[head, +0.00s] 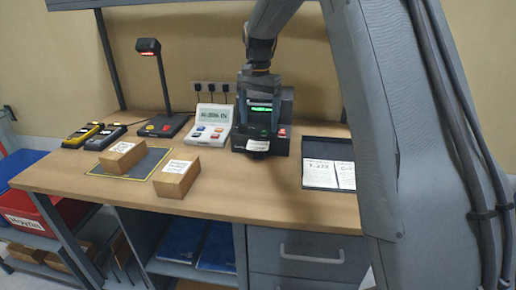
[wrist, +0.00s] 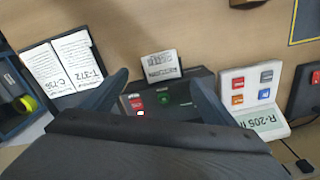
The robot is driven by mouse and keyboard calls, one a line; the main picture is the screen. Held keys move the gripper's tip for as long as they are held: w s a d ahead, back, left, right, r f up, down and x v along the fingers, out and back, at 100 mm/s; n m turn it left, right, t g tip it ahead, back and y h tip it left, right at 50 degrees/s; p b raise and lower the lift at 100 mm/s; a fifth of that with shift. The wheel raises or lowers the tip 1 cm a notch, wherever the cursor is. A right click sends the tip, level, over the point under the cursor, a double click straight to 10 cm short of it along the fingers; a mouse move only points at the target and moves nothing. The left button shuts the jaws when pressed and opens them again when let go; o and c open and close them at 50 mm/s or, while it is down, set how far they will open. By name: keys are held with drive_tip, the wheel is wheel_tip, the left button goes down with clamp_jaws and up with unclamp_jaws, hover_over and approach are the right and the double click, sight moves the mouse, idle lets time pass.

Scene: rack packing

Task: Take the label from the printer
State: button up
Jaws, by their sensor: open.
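The label printer (head: 283,145) is a dark box at the back middle of the bench, with a red and a green button. A white printed label (head: 258,146) sticks out at its front. In the wrist view the label (wrist: 161,66) lies just beyond the dark printer (wrist: 150,103), its text upside down. My gripper (wrist: 160,76) is open, with one finger on each side of the label in the picture. The fingers look apart from it, and nothing is held. In the head view my wrist hides part of the printer, and the fingertips are hard to make out.
A white scale (head: 210,125) with coloured buttons stands close left of the printer. A dark tray (head: 328,148) with two printed labels lies to the right. Two cardboard boxes (head: 122,155) (head: 176,180), a scanner stand (head: 162,125) and handheld devices are further left. The front middle bench is clear.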

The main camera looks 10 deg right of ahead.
sight(258, 146)
drive_tip(key=shift+w+f+p, duration=0.15)
drive_tip(key=shift+f+p, duration=0.55)
drive_tip(key=shift+f, duration=1.2)
drive_tip(key=shift+w+f+p, duration=0.1)
drive_tip(key=shift+f+p, duration=0.55)
drive_tip(key=shift+f, duration=1.2)
drive_tip(key=c, duration=1.8)
